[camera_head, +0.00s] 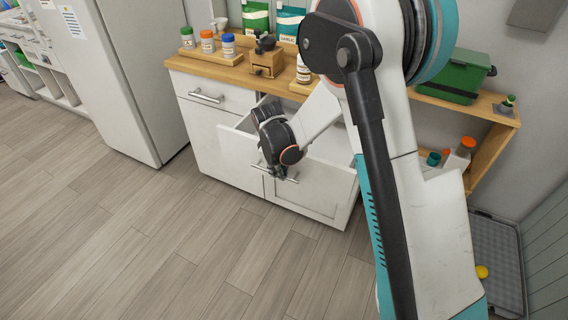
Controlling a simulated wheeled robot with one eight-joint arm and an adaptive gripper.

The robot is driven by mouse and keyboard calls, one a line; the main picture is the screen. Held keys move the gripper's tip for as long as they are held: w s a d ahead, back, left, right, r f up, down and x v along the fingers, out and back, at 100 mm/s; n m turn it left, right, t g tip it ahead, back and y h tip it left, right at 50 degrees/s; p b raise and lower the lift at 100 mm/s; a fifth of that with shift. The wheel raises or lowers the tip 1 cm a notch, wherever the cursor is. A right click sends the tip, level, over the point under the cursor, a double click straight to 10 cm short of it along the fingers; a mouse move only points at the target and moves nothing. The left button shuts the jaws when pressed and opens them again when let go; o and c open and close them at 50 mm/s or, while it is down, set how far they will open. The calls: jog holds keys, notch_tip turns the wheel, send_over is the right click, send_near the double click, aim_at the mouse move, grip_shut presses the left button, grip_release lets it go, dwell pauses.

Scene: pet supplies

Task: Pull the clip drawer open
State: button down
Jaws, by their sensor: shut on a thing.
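The white drawer (318,190) in the right part of the cabinet stands pulled out, with part of its pale inside showing behind its front. My gripper (280,174) is at the drawer's front and is shut on its metal handle (292,180). My wrist and arm hide the middle of the drawer and much of its inside. I cannot make out any clips in it.
The white cabinet's left drawer (220,98) is shut. Its wooden top (187,64) holds jars and a small wooden grinder (267,62). A green box (463,77) sits on a shelf at right. The wooden floor (150,240) in front is clear.

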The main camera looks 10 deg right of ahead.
jog(key=shift+s+a, duration=0.35)
jog(key=shift+s, duration=0.15)
jog(key=c, duration=2)
grip_release()
jog(key=shift+o, duration=0.2)
jog(key=shift+r, duration=0.1)
notch_tip(320, 180, up, 12)
jog(key=s+a, duration=0.1)
jog(key=shift+s+a+f, duration=0.2)
jog(key=shift+s, duration=0.2)
